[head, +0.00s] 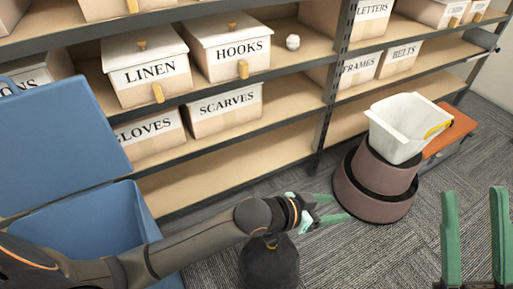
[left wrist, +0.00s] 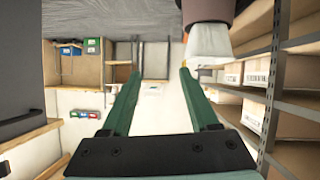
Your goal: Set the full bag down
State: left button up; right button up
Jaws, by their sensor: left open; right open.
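A dark, tied bag (head: 268,264) stands upright on the carpet at the bottom middle of the head view, below my left wrist. Its neck is gathered at the top, and its lower part is cut off by the picture edge. My left gripper (head: 340,208) is open and empty, pointing right above the floor. Its open fingers (left wrist: 160,74) also show in the left wrist view with nothing between them. My right gripper (head: 474,192) is open and empty at the right edge, fingers pointing up in the picture.
A large blue bin (head: 85,220) with raised lid stands at left. A white bin (head: 402,128) sits tilted on a mauve round step stool (head: 372,188), beside an orange-topped box (head: 450,130). Shelves (head: 245,165) with labelled boxes line the back. Carpet right of the bag is clear.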

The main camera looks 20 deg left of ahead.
pick_arm(q)
jog(key=s+a+r+m+t+h, duration=0.1)
jog(key=s+a+r+t, duration=0.3)
jog(key=r, duration=0.5)
jog(key=s+a+r+m+t+h, duration=0.2)
jog(key=s+a+r+t+h, duration=0.1)
jog(key=r, duration=0.6)
jog(key=s+a+r+m+t+h, duration=0.2)
jog(key=s+a+r+t, duration=0.3)
jog(key=r, duration=0.5)
jog(key=shift+s+t+h, duration=0.3)
jog(key=shift+s+t, duration=0.1)
jog(key=shift+s, duration=0.8)
